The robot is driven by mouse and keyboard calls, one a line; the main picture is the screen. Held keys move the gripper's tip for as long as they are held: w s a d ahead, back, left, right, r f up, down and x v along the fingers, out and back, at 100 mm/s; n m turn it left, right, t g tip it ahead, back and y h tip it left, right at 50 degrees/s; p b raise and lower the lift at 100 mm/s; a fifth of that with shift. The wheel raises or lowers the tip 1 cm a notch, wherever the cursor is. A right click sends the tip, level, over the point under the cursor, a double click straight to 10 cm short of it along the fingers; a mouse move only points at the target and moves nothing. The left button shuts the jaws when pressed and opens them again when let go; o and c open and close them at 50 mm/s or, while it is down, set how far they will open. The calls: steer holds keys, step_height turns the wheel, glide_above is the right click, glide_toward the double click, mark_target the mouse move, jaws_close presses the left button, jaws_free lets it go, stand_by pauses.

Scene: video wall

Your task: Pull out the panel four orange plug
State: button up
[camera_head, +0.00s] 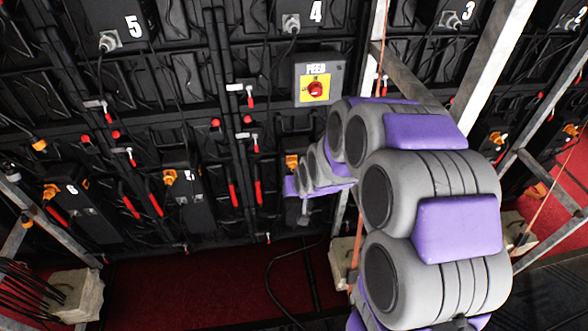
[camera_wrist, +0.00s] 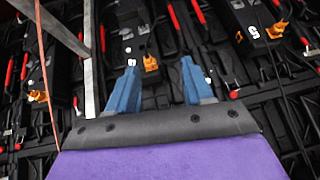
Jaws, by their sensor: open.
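An orange plug (camera_head: 291,161) sits on a dark panel box in the lower row, left of my forearm in the head view. I take it as the panel four plug, but no number shows beside it. In the wrist view an orange plug (camera_wrist: 150,63) shows between my fingertips, farther off on the wall. My gripper (camera_wrist: 161,66) is open and empty, its two blue fingers apart. In the head view the end of my arm (camera_head: 303,187) is just below the plug, and the fingers are hard to make out.
Orange plugs (camera_head: 170,177) sit on neighbouring panel boxes. A grey FEED box (camera_head: 316,80) with a red knob is above. A metal post (camera_head: 490,70) stands close to my arm. Cables hang over the wall, and a dark cable (camera_head: 275,265) lies on the red floor (camera_head: 190,290).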

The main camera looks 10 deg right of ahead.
steer(key=w+f+t, duration=0.2)
steer(key=w+f, duration=0.4)
steer(key=w, duration=0.1)
steer(key=m+t+h, duration=0.1)
steer(key=m+t, duration=0.2)
steer(key=t, duration=0.6)
glide_toward(294, 166)
steer(key=w+b, duration=0.1)
steer(key=w, duration=0.2)
steer(key=w+f+b, duration=0.1)
steer(key=w, duration=0.2)
steer(key=w+b, duration=0.1)
steer(key=w, duration=0.2)
steer(key=shift+w+f+b, duration=0.15)
steer(key=shift+w+b, duration=0.25)
steer(key=shift+c, duration=0.3)
jaws_close()
